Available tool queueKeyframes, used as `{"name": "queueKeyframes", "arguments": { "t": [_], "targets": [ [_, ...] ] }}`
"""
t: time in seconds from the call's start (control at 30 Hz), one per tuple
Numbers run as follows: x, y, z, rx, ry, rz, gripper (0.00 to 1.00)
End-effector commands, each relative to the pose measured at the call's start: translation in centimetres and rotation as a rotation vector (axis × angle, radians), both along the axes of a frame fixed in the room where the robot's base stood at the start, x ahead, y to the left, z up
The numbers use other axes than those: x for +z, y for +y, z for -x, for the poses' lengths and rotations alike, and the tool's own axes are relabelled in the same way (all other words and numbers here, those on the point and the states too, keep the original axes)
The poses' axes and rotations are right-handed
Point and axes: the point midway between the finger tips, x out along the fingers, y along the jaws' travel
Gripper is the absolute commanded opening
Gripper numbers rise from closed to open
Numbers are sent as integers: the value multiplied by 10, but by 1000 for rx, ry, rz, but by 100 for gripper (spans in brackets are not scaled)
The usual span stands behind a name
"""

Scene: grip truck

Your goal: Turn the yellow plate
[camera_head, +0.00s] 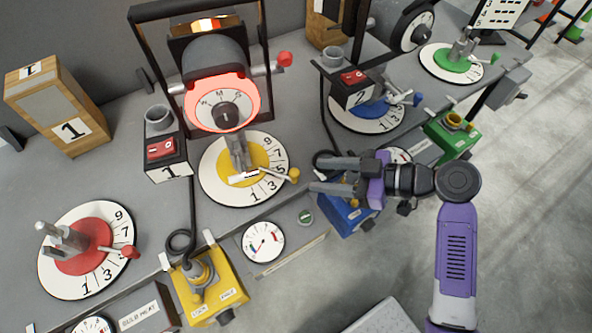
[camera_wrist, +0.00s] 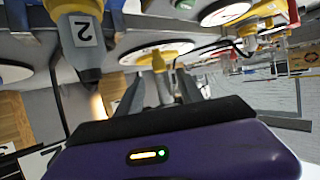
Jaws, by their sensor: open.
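The yellow plate (camera_head: 260,158) is a round disc at the centre of a white numbered dial (camera_head: 212,178) on the grey bench. A grey upright piece (camera_head: 239,152) stands on it, and a lever with a yellow knob (camera_head: 294,174) points right. My gripper (camera_head: 316,174) is open and empty, just right of this knob, its fingers pointing left towards it. In the wrist view, the yellow plate (camera_wrist: 150,50) shows beyond the fingers, with a yellow-tipped piece (camera_wrist: 158,62) between them in the picture. I cannot tell whether a finger touches the knob.
A red plate (camera_head: 85,262) lies left, a blue plate (camera_head: 370,112) and a green plate (camera_head: 452,60) to the right. A box marked 1 (camera_head: 166,156) stands left of the yellow dial. A yellow box (camera_head: 210,290) and a blue box (camera_head: 350,214) hang at the bench's front.

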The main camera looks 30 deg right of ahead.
Motion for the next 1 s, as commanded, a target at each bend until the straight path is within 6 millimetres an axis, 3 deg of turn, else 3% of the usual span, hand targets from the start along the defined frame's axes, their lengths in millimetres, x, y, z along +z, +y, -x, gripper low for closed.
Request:
{"name": "queueKeyframes", "arguments": {
  "t": [0.5, 0.9, 1.0],
  "targets": [
    [-25, 39, -48, -2, 0, 1, 44],
    [-29, 44, -55, -3, -1, 3, 44],
    [-29, 44, -55, -3, -1, 3, 27]
  ]
}}
